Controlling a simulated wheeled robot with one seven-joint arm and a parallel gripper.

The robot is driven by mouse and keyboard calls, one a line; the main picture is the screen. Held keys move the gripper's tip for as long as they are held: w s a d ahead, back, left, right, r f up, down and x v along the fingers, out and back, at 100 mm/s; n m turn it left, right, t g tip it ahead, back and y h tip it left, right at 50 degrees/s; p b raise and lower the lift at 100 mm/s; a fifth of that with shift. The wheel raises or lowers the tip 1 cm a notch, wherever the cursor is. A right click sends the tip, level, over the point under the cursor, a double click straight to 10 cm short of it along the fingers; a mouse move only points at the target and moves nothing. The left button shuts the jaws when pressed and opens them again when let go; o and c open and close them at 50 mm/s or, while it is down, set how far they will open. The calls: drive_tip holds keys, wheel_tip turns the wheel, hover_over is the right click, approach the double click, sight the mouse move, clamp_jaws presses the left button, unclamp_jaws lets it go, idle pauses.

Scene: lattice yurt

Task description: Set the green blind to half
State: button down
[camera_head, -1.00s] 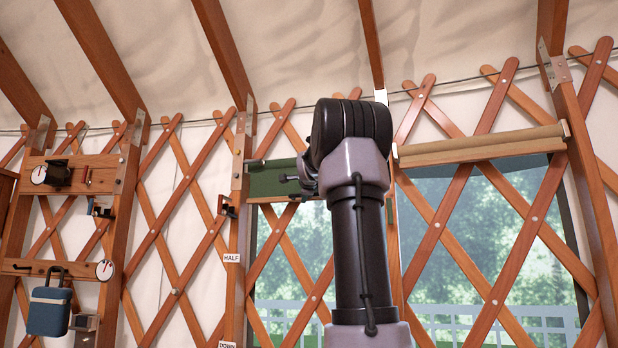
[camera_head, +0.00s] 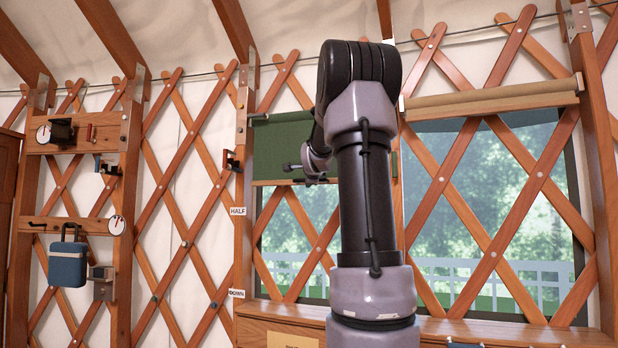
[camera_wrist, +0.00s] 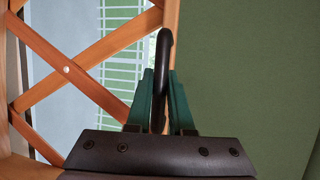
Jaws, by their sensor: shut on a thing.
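The green blind (camera_head: 282,140) hangs over the upper part of the left window. Its bottom edge is a little above the HALF label (camera_head: 238,211) on the post beside it. The DOWN label (camera_head: 236,293) is lower on the same post. In the wrist view the blind's green cloth (camera_wrist: 245,70) fills the right side. My gripper (camera_wrist: 160,78) has its teal fingers shut on a black loop-shaped pull handle (camera_wrist: 164,45) by the blind's edge.
A tan blind (camera_head: 490,101) is rolled high on the right window. Wooden lattice crosses both windows. A wooden ledge (camera_head: 275,311) runs below the windows.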

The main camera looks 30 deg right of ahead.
wheel_tip(320, 180, down, 11)
idle(0.8)
drive_tip(key=c, duration=0.8)
unclamp_jaws()
drive_tip(key=shift+r, duration=0.1)
drive_tip(key=v, duration=1)
drive_tip(key=shift+s+a, duration=0.15)
drive_tip(key=shift+s, duration=0.2)
drive_tip(key=shift+r, duration=0.1)
